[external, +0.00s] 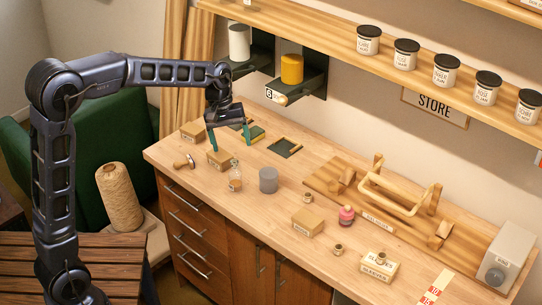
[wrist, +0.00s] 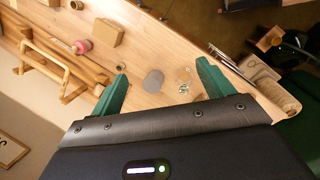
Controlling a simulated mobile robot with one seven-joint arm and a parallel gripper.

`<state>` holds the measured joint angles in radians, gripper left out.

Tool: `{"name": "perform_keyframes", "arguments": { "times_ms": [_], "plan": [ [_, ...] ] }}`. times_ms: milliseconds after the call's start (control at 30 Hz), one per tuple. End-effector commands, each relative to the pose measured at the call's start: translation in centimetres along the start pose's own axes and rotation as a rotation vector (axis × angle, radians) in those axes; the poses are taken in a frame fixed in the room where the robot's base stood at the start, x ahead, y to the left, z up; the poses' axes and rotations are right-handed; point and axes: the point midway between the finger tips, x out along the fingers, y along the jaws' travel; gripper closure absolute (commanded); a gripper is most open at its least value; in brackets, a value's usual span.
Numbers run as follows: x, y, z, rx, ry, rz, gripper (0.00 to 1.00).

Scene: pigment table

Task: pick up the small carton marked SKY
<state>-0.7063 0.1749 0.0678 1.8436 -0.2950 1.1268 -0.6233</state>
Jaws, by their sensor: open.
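Small tan cartons stand on the wooden table; their lettering is too small to read, so I cannot tell which is marked SKY. One carton (external: 221,159) is just below my gripper (external: 232,146), near the left fingertip. Another carton (external: 192,133) stands at the table's back left. A third carton (external: 307,223) stands mid-table and appears in the wrist view (wrist: 108,33). My gripper is open, its green fingers spread above the table with nothing between them. In the wrist view my gripper (wrist: 160,72) hides the table directly behind its body.
A grey cylinder (external: 268,180), a corked glass bottle (external: 235,178) and a wooden stamp (external: 184,162) stand close by. A shelf (external: 440,82) of jars overhangs the back.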

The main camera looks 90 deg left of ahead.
Motion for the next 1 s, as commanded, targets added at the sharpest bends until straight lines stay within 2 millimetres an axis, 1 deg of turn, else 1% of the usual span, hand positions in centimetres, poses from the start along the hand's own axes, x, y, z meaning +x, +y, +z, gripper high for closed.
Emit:
{"name": "perform_keyframes", "arguments": {
  "times_ms": [33,167,200,267,300,367,400,467,500,600,700,800,900,1000],
  "plan": [
    [0.6,-0.3,-2.5,-0.058,-0.01,-0.001,0.2],
    [2.0,-1.4,-8.2,-0.199,-0.035,0.002,0.2],
    [2.5,-1.8,-9.9,-0.243,-0.042,0.004,0.2],
    [3.2,-2.6,-12.5,-0.308,-0.054,0.007,0.2],
    [3.7,-3.2,-14.2,-0.351,-0.061,0.008,0.2],
    [4.5,-4.2,-16.8,-0.415,-0.073,0.011,0.2],
    [5.0,-5.0,-18.4,-0.458,-0.082,0.012,0.2],
    [5.9,-6.2,-20.9,-0.521,-0.092,0.015,0.2],
    [6.4,-7.0,-22.5,-0.561,-0.1,0.017,0.2],
    [7.7,-9.0,-25.8,-0.649,-0.118,0.021,0.2],
    [8.7,-10.6,-28.3,-0.715,-0.131,0.025,0.2],
    [9.3,-11.7,-29.7,-0.756,-0.139,0.029,0.2],
    [9.7,-12.1,-30.3,-0.773,-0.143,0.03,0.2],
    [10.3,-12.2,-30.3,-0.777,-0.145,0.029,0.2]
  ]
}}
